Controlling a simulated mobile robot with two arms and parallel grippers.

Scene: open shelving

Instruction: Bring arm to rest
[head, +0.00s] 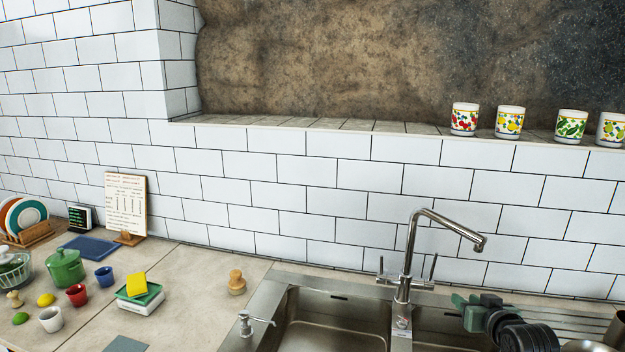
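My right gripper (466,309) is at the bottom right, low over the right part of the sink. Its dark arm comes in from the lower right corner. Its grey-green fingers are small and seen at an angle, so I cannot tell whether they are open or shut. I see no object held in it. My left gripper and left arm are not in view.
A steel tap (407,262) rises behind the sink (285,318), left of my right gripper. A green pot (65,267), cups and a sponge (136,284) crowd the left counter. Several patterned mugs (509,122) stand on the tiled ledge.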

